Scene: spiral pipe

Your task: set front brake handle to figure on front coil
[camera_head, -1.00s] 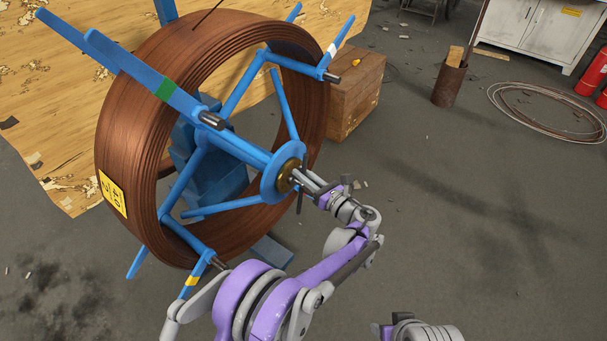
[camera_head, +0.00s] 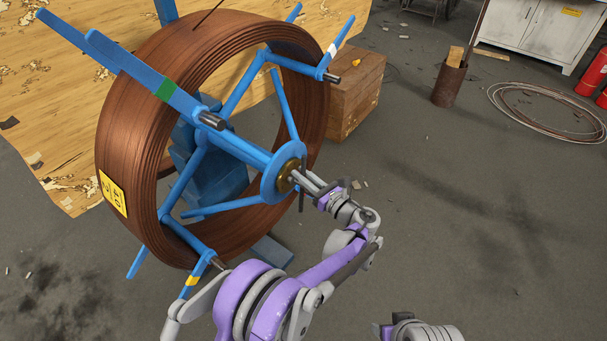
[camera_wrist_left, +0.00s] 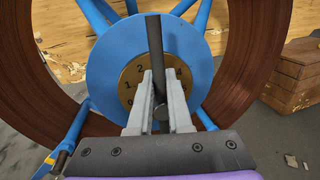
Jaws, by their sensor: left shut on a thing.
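The front coil (camera_head: 118,130) is a large reddish-brown ring on a blue spoked frame. A yellow tag (camera_head: 113,193) with dark figures is on its left side; I cannot read them surely. The blue hub disc (camera_wrist_left: 205,60) carries a brass dial (camera_wrist_left: 131,76) showing 2, 1 and 0 on its left; its right part is largely hidden. The brake handle (camera_wrist_left: 154,40) is a dark bar standing nearly upright, leaning slightly left at its top. My left gripper (camera_head: 308,180) is shut on it in front of the dial; its fingers flank the bar in the wrist view (camera_wrist_left: 159,90).
A wooden crate (camera_head: 355,95) stands behind the coil at right. A rusty bin (camera_head: 450,84), a white cabinet (camera_head: 525,30) and a wire loop (camera_head: 500,108) are farther right. The floor (camera_head: 490,230) right of my arm is largely clear.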

